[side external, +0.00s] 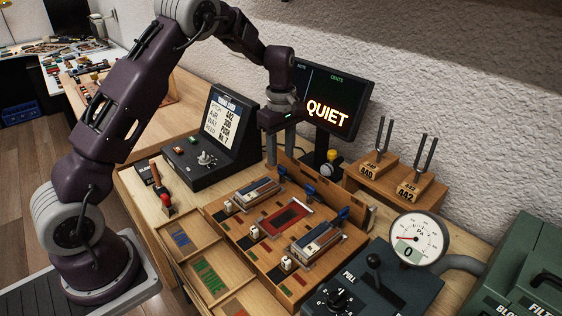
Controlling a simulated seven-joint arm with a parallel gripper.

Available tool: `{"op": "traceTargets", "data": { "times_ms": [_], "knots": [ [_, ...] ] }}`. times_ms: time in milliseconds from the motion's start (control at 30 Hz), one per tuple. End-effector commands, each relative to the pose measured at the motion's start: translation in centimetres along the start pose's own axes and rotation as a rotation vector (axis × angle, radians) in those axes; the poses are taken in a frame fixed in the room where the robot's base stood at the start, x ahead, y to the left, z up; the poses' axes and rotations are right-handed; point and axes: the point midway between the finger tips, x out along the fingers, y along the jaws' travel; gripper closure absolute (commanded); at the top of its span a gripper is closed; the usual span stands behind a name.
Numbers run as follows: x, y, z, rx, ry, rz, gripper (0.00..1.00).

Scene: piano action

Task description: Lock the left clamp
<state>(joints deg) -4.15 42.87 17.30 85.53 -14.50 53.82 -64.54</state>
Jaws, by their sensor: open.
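A wooden fixture (245,244) on the bench carries two metal-topped reed blocks, a left one (257,189) and a right one (315,236). Small blue clamp parts stand along its back edge. The left blue clamp (282,173) is behind the left block, and another blue clamp (342,215) is behind the right block. Whether either clamp is locked is too small to tell. My gripper (280,157) points down above the back left of the fixture, close to the left clamp. Its fingers are apart, with nothing visible between them.
A dark console with a lit screen (226,117) stands left of my gripper. A monitor reading QUIET (328,105) is behind it. Tuning forks on a wooden stand (396,184), a pressure gauge (417,239) and a dark control box (377,282) are to the right.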

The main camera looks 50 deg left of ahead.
Motion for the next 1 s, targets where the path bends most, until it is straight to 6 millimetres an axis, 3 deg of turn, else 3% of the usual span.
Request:
{"op": "traceTargets", "data": {
  "times_ms": [200, 467, 600, 700, 1000],
  "knots": [
    [2.9, -0.1, 0.1, 0.002, -0.001, -0.002, 0.58],
    [3.1, 0.0, 0.1, 0.003, 0.0, 0.001, 0.58],
    [3.1, 0.0, 0.1, 0.004, 0.0, 0.001, 0.86],
    [3.1, 0.0, 0.1, 0.004, 0.0, 0.0, 1.0],
    [3.1, 0.0, 0.1, 0.027, -0.001, 0.001, 1.0]
  ]
}}
